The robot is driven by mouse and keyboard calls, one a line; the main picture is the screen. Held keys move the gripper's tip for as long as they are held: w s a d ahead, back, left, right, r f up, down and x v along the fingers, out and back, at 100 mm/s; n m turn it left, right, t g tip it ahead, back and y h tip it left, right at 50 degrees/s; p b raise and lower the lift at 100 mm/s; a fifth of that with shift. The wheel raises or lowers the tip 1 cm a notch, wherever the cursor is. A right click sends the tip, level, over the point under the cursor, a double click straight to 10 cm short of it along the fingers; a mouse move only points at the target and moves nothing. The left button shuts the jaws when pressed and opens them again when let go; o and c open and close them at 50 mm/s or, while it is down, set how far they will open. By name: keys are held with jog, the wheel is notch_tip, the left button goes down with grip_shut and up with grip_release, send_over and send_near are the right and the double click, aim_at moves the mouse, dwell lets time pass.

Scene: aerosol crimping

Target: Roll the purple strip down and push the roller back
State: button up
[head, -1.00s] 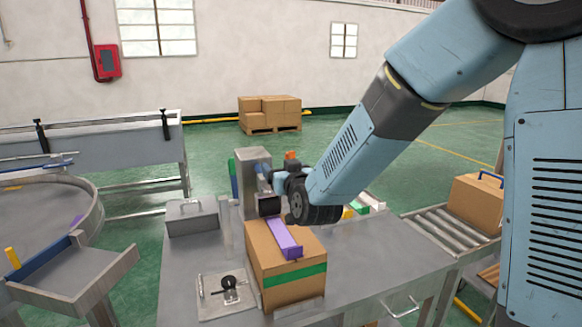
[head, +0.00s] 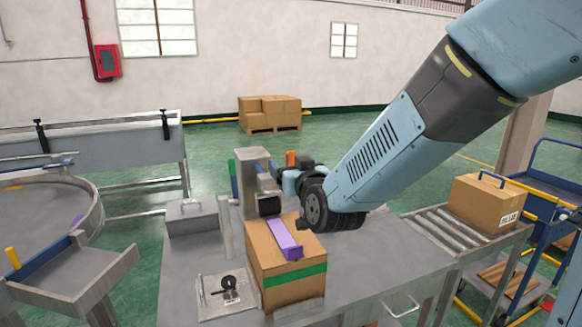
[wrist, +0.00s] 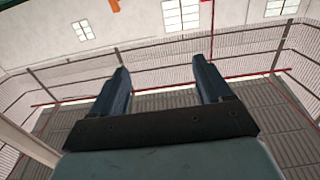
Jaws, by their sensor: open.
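The black roller (head: 269,204) hangs from a grey metal post (head: 253,170) just behind the strip's far end. I cannot tell whether it touches the strip. In the head view my gripper end is behind and right of the roller, partly hidden by my wrist joint, and appears apart from the roller. In the wrist view my gripper (wrist: 162,72) is open, with nothing between its two dark fingers.
A grey metal case (head: 192,217) sits left of the post. A small plate with a black knob (head: 228,285) lies left of the box. The grey table (head: 375,255) is clear right of the box. A roller conveyor (head: 470,232) carries another carton at the right.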

jog(key=shift+c, duration=1.4)
jog(key=shift+w+d+f+m+g+y, duration=0.3)
jog(key=shift+w+f+m+g+y, duration=0.25)
jog(key=shift+m, duration=0.65)
jog(key=c, duration=0.4)
jog(key=m+g+y, duration=0.3)
jog(key=m+g, duration=0.2)
jog(key=m, duration=0.7)
send_near(276, 193)
jog(key=x, duration=1)
jog(key=shift+w+a+f, duration=0.1)
jog(key=shift+w+a, duration=0.05)
jog(key=shift+w, duration=0.15)
jog(key=shift+c, duration=0.2)
jog(key=shift+c, duration=0.3)
grip_shut()
jog(key=shift+f, duration=0.1)
